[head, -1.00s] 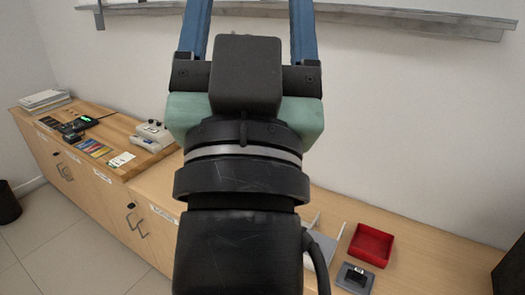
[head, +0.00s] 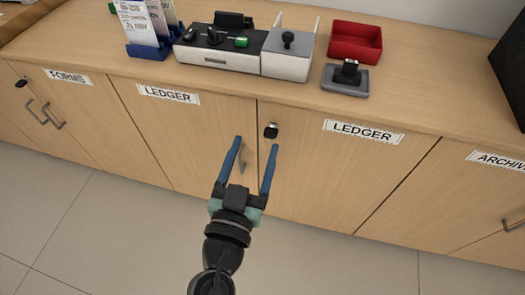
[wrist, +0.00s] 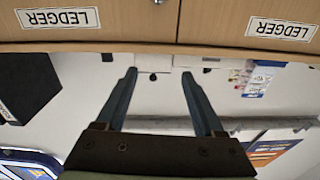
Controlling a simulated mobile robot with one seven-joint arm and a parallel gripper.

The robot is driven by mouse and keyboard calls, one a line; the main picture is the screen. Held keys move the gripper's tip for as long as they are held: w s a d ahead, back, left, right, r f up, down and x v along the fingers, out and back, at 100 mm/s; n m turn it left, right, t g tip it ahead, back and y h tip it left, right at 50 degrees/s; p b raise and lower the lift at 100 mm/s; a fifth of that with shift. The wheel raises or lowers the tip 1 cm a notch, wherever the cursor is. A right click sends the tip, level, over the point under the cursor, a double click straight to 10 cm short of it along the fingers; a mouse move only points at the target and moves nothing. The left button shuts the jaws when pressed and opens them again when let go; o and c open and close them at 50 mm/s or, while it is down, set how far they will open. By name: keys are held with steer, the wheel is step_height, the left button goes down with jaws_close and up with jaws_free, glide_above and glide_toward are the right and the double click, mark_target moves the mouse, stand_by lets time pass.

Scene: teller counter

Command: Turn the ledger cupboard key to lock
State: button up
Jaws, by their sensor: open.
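The ledger cupboard is a pair of pale wood doors (head: 330,180) marked LEDGER under the counter. Its small black key (head: 270,130) sits near the top inner corner of the right door. In the wrist view, which is upside down, a dark bit of the key (wrist: 158,1) shows at the top edge. My gripper (head: 256,143) is open and empty, its two blue fingers spread, and appears just below and left of the key in the head view. In the wrist view nothing lies between the fingertips (wrist: 159,73). The gap from fingers to key cannot be told.
On the counter stand a grey device (head: 215,58), a red tray (head: 355,42) and a stamp on a grey pad (head: 345,80). FORMS (head: 68,78) and ARCHIVE (head: 500,163) cupboards flank the ledger doors. The floor in front is clear.

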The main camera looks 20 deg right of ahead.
steer(key=b, duration=0.2)
glide_toward(269, 138)
steer(key=x, duration=1)
steer(key=shift+r+p, duration=0.1)
steer(key=shift+p, duration=0.2)
jaws_close()
